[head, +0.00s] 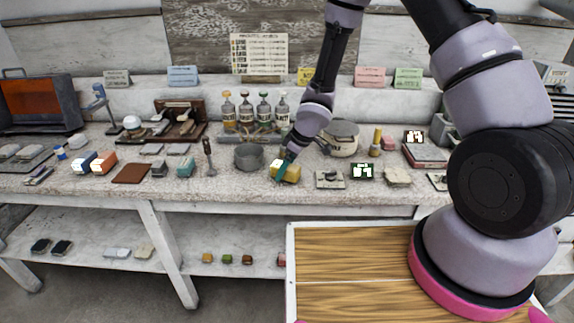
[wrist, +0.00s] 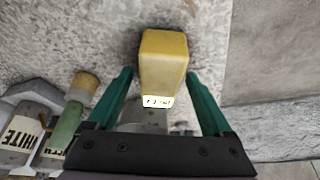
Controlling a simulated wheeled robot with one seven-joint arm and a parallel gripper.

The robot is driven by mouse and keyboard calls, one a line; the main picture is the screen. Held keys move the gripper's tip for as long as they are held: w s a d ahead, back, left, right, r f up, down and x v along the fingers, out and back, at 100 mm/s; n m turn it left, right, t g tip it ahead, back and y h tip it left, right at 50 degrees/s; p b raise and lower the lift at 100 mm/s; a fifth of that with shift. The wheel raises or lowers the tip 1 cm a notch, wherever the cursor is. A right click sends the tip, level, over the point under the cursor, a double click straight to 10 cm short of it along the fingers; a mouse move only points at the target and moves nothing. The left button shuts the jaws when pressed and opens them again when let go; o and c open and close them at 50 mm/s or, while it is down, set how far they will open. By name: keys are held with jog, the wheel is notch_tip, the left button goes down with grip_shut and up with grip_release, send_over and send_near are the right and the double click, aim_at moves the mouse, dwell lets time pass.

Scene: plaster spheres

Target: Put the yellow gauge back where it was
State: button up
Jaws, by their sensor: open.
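The yellow gauge (head: 289,173) is a small yellow block near the front edge of the speckled worktop, in the middle of the bench. In the wrist view the yellow gauge (wrist: 165,60) has a pale lit display on its near end. My gripper (head: 284,167) is over it from above. In the wrist view my gripper (wrist: 158,76) is open, with one teal finger on each side of the gauge's near part. A gap shows between the left finger and the gauge; the right finger looks closer. Whether the fingers touch it is unclear.
A grey round pot (head: 249,157) stands just left of the gauge. A small grey device (head: 329,180) and a black display (head: 362,172) are to its right. Bottles with coloured contents (head: 264,112) stand behind. Labelled bottles (wrist: 30,130) show at lower left in the wrist view.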

jog(key=v, duration=1.2)
jog(key=s+d+r+m+t+h, duration=0.1)
jog(key=d+r+m+t+h, duration=0.4)
jog(key=d+r, duration=1.25)
jog(key=s+d+r+m+y, duration=0.3)
jog(key=s+r+m, duration=0.9)
jog(key=s+r, duration=0.3)
jog(key=shift+s+r, duration=0.3)
jog(key=shift+s, duration=0.65)
jog(key=shift+d, duration=0.15)
